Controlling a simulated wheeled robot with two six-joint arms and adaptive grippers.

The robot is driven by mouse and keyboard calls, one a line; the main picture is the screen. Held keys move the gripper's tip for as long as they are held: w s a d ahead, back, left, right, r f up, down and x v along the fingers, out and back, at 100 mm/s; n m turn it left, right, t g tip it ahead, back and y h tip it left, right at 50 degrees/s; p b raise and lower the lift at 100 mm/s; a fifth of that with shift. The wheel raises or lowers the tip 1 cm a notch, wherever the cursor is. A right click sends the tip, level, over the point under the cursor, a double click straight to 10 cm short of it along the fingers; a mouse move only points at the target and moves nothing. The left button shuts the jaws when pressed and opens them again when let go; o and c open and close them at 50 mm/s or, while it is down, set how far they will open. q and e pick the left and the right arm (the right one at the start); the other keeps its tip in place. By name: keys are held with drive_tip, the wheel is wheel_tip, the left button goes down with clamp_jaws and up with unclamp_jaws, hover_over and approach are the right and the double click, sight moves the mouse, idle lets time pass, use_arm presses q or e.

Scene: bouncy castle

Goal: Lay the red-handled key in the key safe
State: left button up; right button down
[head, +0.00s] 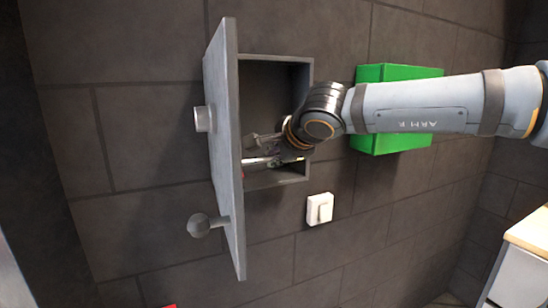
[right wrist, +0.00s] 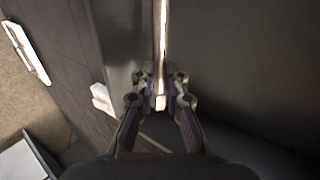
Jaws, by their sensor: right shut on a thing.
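The key safe (head: 308,75) is a grey open-fronted box on the dark tiled wall. Its door (head: 228,215), with a round knob and a short cylinder on it, stands swung open to the left. My right gripper (head: 262,152) reaches in from the right, at the safe's opening beside the door; the door's edge partly hides its tips. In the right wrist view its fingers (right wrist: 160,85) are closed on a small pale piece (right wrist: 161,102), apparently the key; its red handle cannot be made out. A bright narrow strip runs above the fingertips. My left gripper is out of view.
A bright green box (head: 408,72) is on the wall behind my right arm. A white switch (head: 319,209) is below the safe. A pale cabinet with a wooden top (head: 530,232) stands at lower right. A small red patch (head: 169,306) shows at the bottom edge.

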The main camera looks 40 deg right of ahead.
drive_tip(key=c, duration=1.3)
unclamp_jaws()
drive_tip(key=v, duration=0.7)
drive_tip(key=shift+s, duration=0.15)
drive_tip(key=shift+r, duration=0.1)
